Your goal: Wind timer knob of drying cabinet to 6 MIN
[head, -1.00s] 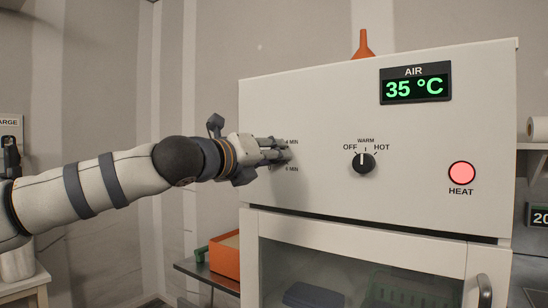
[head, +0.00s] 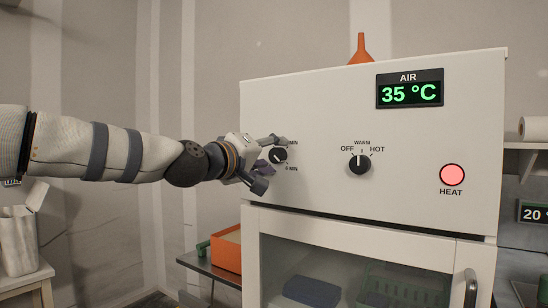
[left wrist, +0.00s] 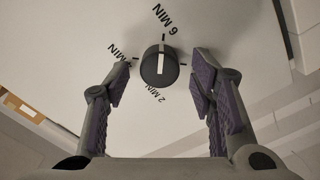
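The drying cabinet (head: 330,110) is a white box with a dark round timer knob (head: 279,155) at the left of its front panel. In the left wrist view the knob (left wrist: 160,65) bears a white line, with 6 MIN printed above, 2 MIN below and another partly covered MIN label at left. The line runs roughly up and down in that view; I cannot tell surely which end is the pointer. My left gripper (head: 266,163) is open, its purple-padded fingers (left wrist: 159,77) apart on either side of the knob, with gaps visible. My right gripper is not in view.
A mode knob (head: 360,163) marked OFF, WARM, HOT sits right of the timer. A lit red HEAT lamp (head: 452,174) and an AIR display (head: 410,89) reading 35 °C are on the panel. An orange funnel (head: 361,50) stands on top.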

